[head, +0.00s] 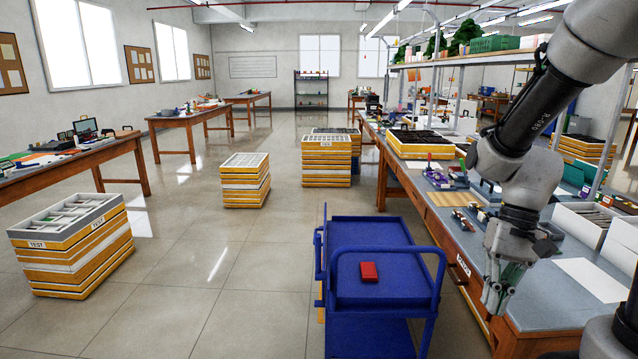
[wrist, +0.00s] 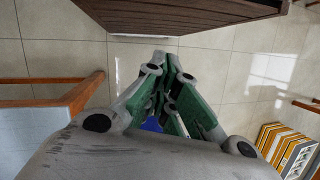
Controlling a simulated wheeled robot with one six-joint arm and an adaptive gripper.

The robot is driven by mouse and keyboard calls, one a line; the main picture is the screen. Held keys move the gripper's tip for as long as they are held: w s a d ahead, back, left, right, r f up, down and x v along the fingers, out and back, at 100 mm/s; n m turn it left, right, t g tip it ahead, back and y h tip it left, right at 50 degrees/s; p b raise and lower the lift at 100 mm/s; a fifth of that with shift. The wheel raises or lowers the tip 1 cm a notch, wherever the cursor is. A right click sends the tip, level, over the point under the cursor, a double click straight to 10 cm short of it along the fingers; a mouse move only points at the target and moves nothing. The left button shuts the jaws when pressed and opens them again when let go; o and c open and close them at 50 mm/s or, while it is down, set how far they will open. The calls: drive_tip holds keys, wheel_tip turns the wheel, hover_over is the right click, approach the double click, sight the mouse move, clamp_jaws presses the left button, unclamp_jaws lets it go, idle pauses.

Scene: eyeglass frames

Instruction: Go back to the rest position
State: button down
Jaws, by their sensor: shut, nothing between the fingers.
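My gripper (head: 496,305) hangs from my arm at the right of the head view, over the front edge of the workbench (head: 545,298). In the wrist view my gripper (wrist: 168,62) shows its green and grey fingers drawn together, with nothing held between them. A red case (head: 369,271) lies on the top of the blue cart (head: 380,235), to the left of my gripper and apart from it. A patch of blue shows between the finger links in the wrist view.
White boxes (head: 585,222) and a white sheet (head: 594,279) lie on the bench near my arm. Stacks of yellow-edged trays (head: 75,262) stand on the floor at left and centre. The tiled floor (head: 195,265) between them is open.

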drive_tip(key=s+d+r+n+t+h, duration=0.1)
drive_tip(key=s+d+r+t, duration=0.1)
drive_tip(key=r, duration=0.5)
drive_tip(key=s+d+r+n+t+h, duration=0.1)
drive_tip(key=s+d+r+t, duration=0.1)
drive_tip(key=r+t, duration=0.3)
wheel_tip(320, 180, up, 2)
drive_tip(key=shift+s+d+n+t+h, duration=0.25)
drive_tip(key=shift+s+n+t+h, duration=0.05)
drive_tip(key=shift+s, duration=0.25)
